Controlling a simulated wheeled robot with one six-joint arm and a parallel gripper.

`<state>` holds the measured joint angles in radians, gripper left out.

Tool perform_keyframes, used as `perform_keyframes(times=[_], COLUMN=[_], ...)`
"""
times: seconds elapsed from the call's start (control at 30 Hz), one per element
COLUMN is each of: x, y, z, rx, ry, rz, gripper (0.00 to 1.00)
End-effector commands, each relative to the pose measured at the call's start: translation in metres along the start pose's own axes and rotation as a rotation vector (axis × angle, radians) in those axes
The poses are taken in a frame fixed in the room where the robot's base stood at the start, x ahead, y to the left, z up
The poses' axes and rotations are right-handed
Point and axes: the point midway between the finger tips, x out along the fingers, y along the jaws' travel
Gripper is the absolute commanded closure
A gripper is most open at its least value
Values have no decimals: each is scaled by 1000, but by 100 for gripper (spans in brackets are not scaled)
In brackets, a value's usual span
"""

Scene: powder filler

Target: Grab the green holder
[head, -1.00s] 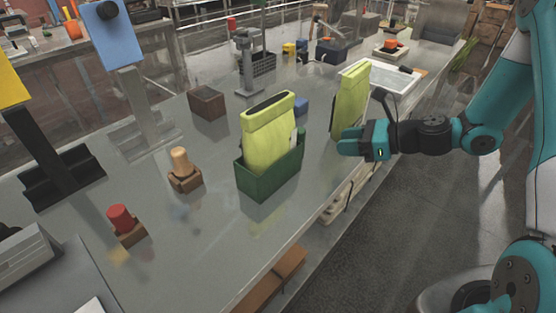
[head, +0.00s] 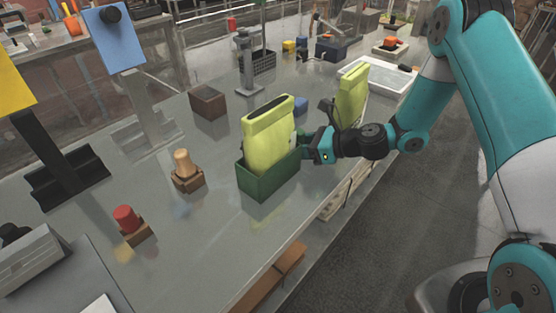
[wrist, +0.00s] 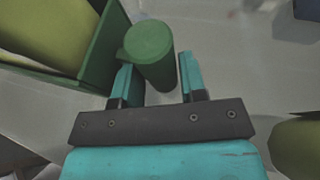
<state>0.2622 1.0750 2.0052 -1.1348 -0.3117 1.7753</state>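The green holder (head: 270,185) is an open-topped box on the grey table, with a yellow-green bag (head: 268,135) standing in it. In the wrist view its green wall (wrist: 103,45) shows at the upper left, with a green cylinder (wrist: 150,40) close beside it. I cannot tell whether the cylinder is joined to the box. My gripper (head: 307,146) is at the holder's right side. In the wrist view the gripper (wrist: 158,65) is open, its fingers either side of the cylinder's lower end. The left finger is very close to the cylinder; contact is unclear.
A second yellow-green bag (head: 350,95) stands just behind my gripper. A brown box (head: 208,102), a tan knob on a block (head: 186,170) and a red knob on a block (head: 128,222) stand to the left. The table's front edge runs below the holder.

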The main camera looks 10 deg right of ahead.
Motion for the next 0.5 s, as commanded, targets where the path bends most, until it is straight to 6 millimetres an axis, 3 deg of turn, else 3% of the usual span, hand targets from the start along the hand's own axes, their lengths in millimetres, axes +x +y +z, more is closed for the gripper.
perform_keyframes(times=[0.07,0.2,0.5], x=[0,0,-1], y=[0,0,0], z=[0,0,1], rx=[0,0,0], ry=[0,0,-1], rz=[0,0,0], gripper=[61,91,93])
